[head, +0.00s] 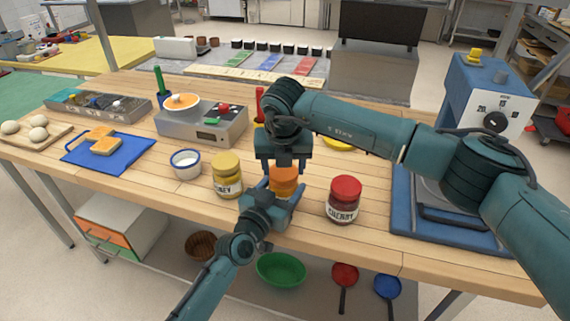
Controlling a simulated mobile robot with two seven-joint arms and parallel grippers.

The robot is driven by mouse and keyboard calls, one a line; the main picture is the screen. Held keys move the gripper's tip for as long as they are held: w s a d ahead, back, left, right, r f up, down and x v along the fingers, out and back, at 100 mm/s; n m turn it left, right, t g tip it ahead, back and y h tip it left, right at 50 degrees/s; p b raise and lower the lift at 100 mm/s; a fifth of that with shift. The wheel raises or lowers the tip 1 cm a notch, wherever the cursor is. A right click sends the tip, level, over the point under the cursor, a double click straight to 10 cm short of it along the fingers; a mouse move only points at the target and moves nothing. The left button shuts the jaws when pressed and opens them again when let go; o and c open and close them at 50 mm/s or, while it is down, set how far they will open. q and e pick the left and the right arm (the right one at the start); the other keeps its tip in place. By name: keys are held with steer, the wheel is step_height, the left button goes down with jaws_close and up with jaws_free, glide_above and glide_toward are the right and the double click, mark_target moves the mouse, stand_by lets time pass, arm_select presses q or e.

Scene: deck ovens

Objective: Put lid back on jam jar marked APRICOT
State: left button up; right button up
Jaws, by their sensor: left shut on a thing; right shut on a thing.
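An orange-topped jar (285,181) stands on the wooden table between the honey and cherry jars. Its label is hidden, so I cannot read APRICOT. My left gripper (281,201) reaches in from the front and is shut around the jar's body, hiding most of it. My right gripper (284,168) points down from above and is shut on the orange lid at the top. Whether the lid is seated on the rim or slightly above it is hidden by the grippers.
A honey jar (227,176) with yellow lid stands left, a cherry jar (344,200) with red lid right. A blue machine (487,95) stands at right.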

steer(key=m, duration=0.2)
steer(key=m+h, duration=0.1)
steer(key=m, duration=0.2)
steer(key=shift+a, duration=0.2)
steer(key=m+h, duration=0.1)
steer(key=m, duration=0.1)
steer(key=shift+w+m+g, duration=0.1)
steer(key=shift+m+g, duration=0.2)
steer(key=shift+m, duration=0.1)
steer(key=m+g, duration=0.1)
steer(key=m, duration=0.4)
steer(key=shift+w+a+h, duration=0.1)
steer(key=shift+a+h, duration=0.05)
steer(key=shift+h, duration=0.25)
steer(key=m+g, duration=0.1)
steer(key=m, duration=0.3)
steer(key=shift+w, duration=0.1)
steer(key=o, duration=0.9)
steer(key=shift+o, duration=0.2)
steer(key=shift+r, duration=0.1)
steer(key=shift+r, duration=2.15)
